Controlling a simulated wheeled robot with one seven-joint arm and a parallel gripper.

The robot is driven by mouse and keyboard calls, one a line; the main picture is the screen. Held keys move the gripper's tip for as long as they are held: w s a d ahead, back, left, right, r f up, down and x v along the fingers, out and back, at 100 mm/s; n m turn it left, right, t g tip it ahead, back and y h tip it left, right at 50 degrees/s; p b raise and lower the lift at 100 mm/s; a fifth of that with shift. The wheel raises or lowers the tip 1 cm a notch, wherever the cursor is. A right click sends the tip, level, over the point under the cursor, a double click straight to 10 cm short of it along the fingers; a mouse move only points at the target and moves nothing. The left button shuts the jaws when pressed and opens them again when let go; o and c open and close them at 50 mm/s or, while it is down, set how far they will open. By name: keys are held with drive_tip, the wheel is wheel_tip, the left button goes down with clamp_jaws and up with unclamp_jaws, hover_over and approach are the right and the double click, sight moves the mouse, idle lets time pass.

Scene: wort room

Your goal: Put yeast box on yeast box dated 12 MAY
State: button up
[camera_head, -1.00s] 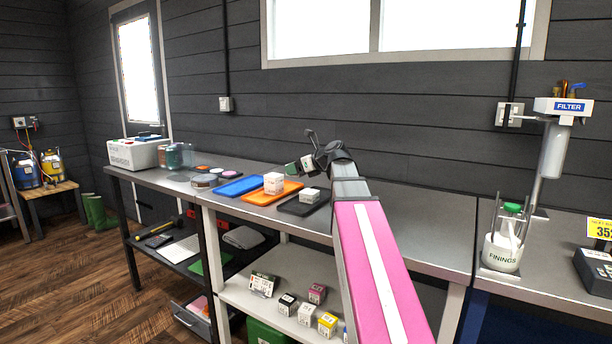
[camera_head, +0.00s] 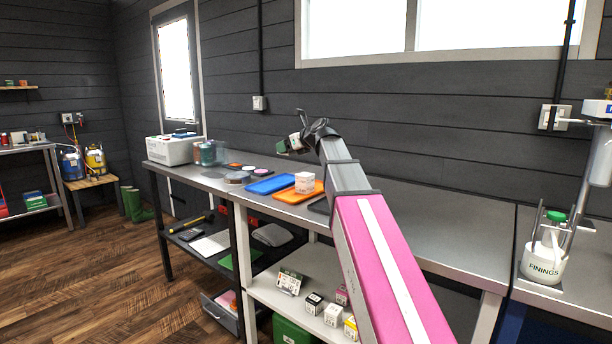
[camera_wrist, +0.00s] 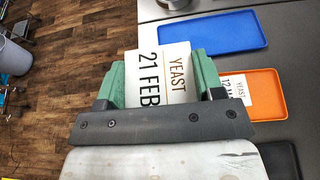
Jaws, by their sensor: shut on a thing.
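My gripper (camera_head: 297,143) is above the bench. In the wrist view its green fingers (camera_wrist: 160,82) are shut on a white yeast box (camera_wrist: 165,72) printed YEAST 21 FEB. Another white yeast box (camera_head: 305,182) stands on the orange tray. It also shows in the wrist view (camera_wrist: 236,90), with a date starting "12 M"; the rest is hidden by the right finger. The held box is apart from it, to its left in the wrist view.
The orange tray (camera_head: 288,197) lies between an empty blue tray (camera_wrist: 225,32) and a black tray (camera_wrist: 280,158), which my arm mostly hides in the head view. Round dishes (camera_head: 237,178) and a white case (camera_head: 170,150) are farther left. A finings tub (camera_head: 541,263) stands at right.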

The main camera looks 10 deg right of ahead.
drive_tip(key=shift+w+a+r, duration=0.2)
drive_tip(key=shift+w+a, duration=0.3)
drive_tip(key=shift+w+a+r, duration=0.15)
drive_tip(key=shift+w+a, duration=0.3)
drive_tip(key=shift+a, duration=0.05)
hover_over(305, 174)
drive_tip(key=f, duration=0.6)
drive_tip(key=shift+s+a+f, duration=0.1)
drive_tip(key=shift+s+f, duration=0.1)
drive_tip(key=shift+f, duration=2.25)
drive_tip(key=o, duration=0.9)
drive_tip(key=shift+f, duration=0.15)
drive_tip(key=shift+o, duration=0.2)
drive_tip(key=shift+s+d+r, duration=0.25)
drive_tip(key=v, duration=1.1)
drive_tip(key=shift+d, duration=0.2)
